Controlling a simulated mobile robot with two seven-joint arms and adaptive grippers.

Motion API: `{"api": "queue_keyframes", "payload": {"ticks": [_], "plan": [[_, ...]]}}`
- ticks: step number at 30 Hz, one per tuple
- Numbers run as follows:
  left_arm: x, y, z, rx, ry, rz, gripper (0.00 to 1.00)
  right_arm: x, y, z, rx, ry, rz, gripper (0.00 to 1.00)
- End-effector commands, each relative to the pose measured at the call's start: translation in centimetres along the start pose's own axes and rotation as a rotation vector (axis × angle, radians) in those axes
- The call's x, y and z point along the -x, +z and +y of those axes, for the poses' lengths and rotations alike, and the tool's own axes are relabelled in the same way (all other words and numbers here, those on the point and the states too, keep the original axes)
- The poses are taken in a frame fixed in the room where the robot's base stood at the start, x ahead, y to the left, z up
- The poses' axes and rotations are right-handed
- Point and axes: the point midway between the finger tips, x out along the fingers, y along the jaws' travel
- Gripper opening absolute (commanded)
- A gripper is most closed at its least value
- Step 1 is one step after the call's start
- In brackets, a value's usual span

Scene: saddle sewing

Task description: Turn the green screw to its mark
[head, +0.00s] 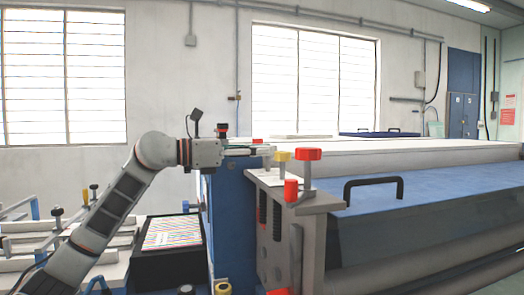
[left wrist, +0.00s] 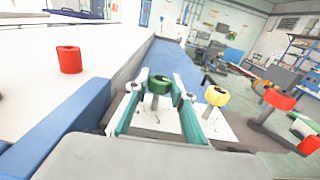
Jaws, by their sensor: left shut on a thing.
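The green screw (left wrist: 159,85) has a round green head with a dark centre and stands on a pale plate in the left wrist view. My left gripper (left wrist: 160,82) is shut on it, one finger on each side of the head. I cannot make out the screw's mark. My right gripper is not in view.
A yellow screw (head: 282,157) and a red screw (head: 308,154) stand close to the right of my left gripper. A lower red knob (head: 291,190) is on the bracket's front. A black handle (head: 373,185) rises from the blue machine top. A red cylinder (left wrist: 69,60) stands on the white surface.

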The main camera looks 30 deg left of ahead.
Motion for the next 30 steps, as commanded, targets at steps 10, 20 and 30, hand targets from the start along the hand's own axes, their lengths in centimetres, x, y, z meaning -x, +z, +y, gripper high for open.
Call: {"api": "queue_keyframes", "payload": {"ticks": [10, 20, 30], "plan": [[0.3, 1.2, -0.5, -0.01, 0.132, -0.001, 0.02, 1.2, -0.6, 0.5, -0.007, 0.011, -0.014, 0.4], [0.0, 0.5, -0.6, -0.006, 0.279, 0.002, 0.02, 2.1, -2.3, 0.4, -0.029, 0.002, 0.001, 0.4], [-0.2, 0.0, -0.8, -0.002, 0.393, 0.003, 0.02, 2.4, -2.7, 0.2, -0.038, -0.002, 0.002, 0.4]]}}
